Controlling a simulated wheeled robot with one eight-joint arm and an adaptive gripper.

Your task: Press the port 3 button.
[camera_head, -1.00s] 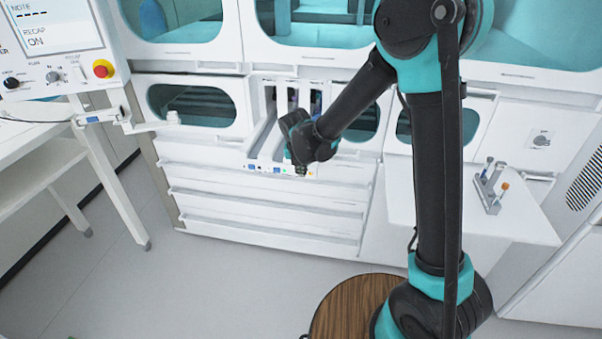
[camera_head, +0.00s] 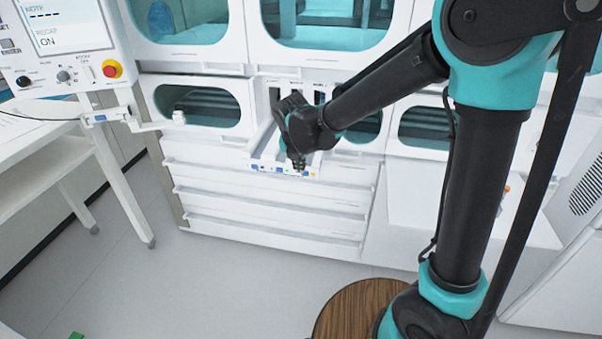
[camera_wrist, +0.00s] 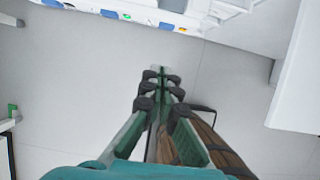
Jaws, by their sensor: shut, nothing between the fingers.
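A white unit with upright slots (camera_head: 274,97) and a pulled-out tray stands in the middle of the head view. The tray's front strip (camera_head: 262,167) carries small blue, green and yellow-orange marks or buttons. In the wrist view, the strip runs along the top edge, with a blue mark (camera_wrist: 109,14), a green mark (camera_wrist: 127,17) and another blue mark (camera_wrist: 166,26). The port numbers are too small to read, so I cannot tell which is port 3. My gripper (camera_head: 299,166) is shut and empty, pointing down at the strip. In the wrist view its fingertips (camera_wrist: 160,78) appear below the strip, apart from it.
A control panel with a red stop button (camera_head: 112,69) stands at the left, beside a white table (camera_head: 60,155). White drawers (camera_head: 270,205) lie below the tray. A round wooden top (camera_head: 350,312) is near my base. The floor ahead is clear.

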